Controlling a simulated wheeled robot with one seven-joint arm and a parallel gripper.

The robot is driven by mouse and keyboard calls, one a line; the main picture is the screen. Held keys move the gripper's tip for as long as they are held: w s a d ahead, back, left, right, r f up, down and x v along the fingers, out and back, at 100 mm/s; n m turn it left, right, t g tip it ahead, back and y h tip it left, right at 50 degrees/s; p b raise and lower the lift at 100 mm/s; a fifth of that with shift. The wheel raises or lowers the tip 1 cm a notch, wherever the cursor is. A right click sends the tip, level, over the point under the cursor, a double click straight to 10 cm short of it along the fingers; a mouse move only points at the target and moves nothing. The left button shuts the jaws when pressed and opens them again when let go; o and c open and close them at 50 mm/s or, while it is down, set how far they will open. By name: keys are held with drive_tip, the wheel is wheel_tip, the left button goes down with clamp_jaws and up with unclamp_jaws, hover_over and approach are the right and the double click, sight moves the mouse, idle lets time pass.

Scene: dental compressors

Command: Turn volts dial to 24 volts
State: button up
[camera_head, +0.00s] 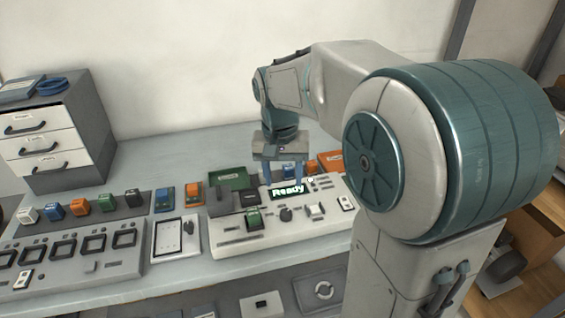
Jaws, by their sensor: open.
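A light grey control panel (236,241) lies on the bench, with a lit display (288,190) that reads "Ready". A small dark round dial (285,214) sits on the panel below the display. Its markings are too small to read, so I cannot tell if it is the volts dial or where it points. My gripper (285,174) hangs above the back of the panel, its two blue fingers apart and pointing down. It is open, with nothing visible between the fingers. It is behind the dark dial and appears apart from it.
A green block (254,218) and a white block (315,209) flank the dial. A white device (175,239) and a panel of switches (80,262) lie to the left. Coloured blocks stand behind them. A drawer cabinet (55,140) stands at the back left.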

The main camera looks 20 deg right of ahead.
drive_tip(key=shift+a+r, duration=0.1)
drive_tip(key=shift+r, duration=1.55)
